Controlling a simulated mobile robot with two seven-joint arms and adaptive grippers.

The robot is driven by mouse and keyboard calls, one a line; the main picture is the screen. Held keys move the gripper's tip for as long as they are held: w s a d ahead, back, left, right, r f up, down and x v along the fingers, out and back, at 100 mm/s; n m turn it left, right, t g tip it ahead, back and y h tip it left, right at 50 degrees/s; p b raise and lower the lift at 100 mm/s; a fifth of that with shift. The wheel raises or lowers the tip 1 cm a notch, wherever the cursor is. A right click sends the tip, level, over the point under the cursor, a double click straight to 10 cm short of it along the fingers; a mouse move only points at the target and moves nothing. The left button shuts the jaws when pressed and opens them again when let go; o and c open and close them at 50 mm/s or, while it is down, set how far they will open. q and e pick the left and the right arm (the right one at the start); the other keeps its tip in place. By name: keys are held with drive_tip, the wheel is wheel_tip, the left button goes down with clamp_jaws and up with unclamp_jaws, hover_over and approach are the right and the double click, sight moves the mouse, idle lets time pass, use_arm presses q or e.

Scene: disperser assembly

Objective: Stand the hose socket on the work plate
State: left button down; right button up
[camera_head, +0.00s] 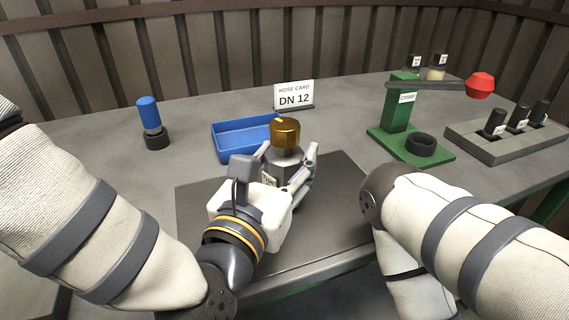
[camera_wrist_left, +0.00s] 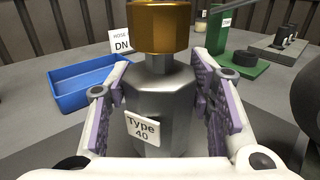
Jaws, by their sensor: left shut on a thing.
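The hose socket is a grey faceted metal body with a brass hexagonal top (camera_head: 285,133) and a "Type 40" label; it fills the middle of the left wrist view (camera_wrist_left: 158,88). My left gripper (camera_head: 289,163) is shut around its grey body, one finger on each side, and the socket looks upright. The work plate (camera_head: 335,225) is the dark rectangle on the table beneath my left gripper. The socket's lower end is hidden, so I cannot tell whether it touches the plate. My right gripper is out of view; only my right arm shows.
A blue tray (camera_head: 232,155) stands just behind the plate, with a "DN 12" hose card (camera_head: 294,95) further back. A blue-handled tool (camera_head: 149,115) stands at left. A green press (camera_head: 399,118) with a red knob and a grey rack (camera_head: 500,145) of black parts stand at right.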

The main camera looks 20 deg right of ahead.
use_arm(q)
drive_tip(key=shift+d+f, duration=0.1)
drive_tip(key=shift+f, duration=0.85)
drive_tip(key=shift+s+r, duration=0.25)
drive_tip(key=shift+r, duration=0.15)
drive_tip(key=shift+f, duration=0.15)
drive_tip(key=c, duration=0.8)
unclamp_jaws()
drive_tip(key=shift+f, duration=0.1)
drive_tip(key=shift+o, duration=0.2)
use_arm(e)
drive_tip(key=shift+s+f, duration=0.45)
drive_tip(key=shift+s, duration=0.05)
